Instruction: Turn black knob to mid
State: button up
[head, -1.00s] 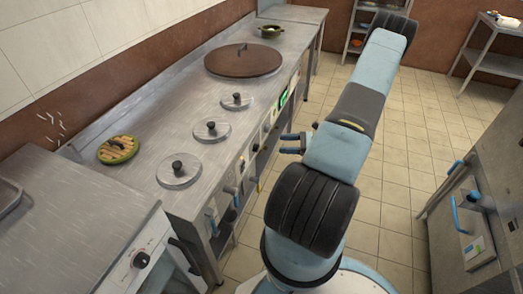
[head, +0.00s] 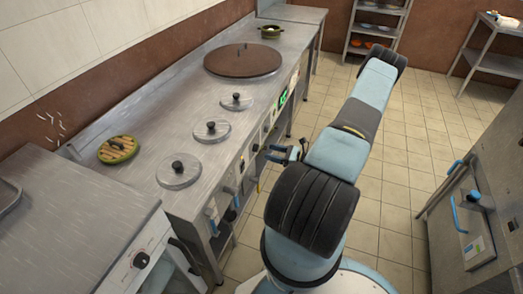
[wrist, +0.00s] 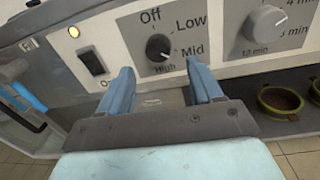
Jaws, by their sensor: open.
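The black knob (wrist: 158,47) sits on a grey dial plate in the wrist view, with the labels Off, Low, Mid and High around it. I cannot clearly tell which label it points to. My gripper (wrist: 160,77) is open, with one blue finger below left of the knob and the other below right of it in the picture. Nothing is between the fingers, and they look apart from the knob. In the head view my gripper (head: 285,153) is beside the front panel of the steel counter (head: 225,155); this knob is too small to make out there.
A grey timer knob (wrist: 266,22) is right of the dial, and a black rocker switch (wrist: 92,62) with an orange lamp (wrist: 74,32) is left. Green-rimmed pots (wrist: 280,101) stand below the panel. Another black knob (head: 141,260) is on the nearer unit.

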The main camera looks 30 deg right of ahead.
jog(key=shift+x, duration=2.9)
jog(key=shift+c, duration=0.4)
jog(key=c, duration=1)
jog(key=shift+n, duration=0.8)
jog(key=o, duration=1.1)
jog(key=v, duration=1.3)
jog(key=shift+s+d, duration=0.3)
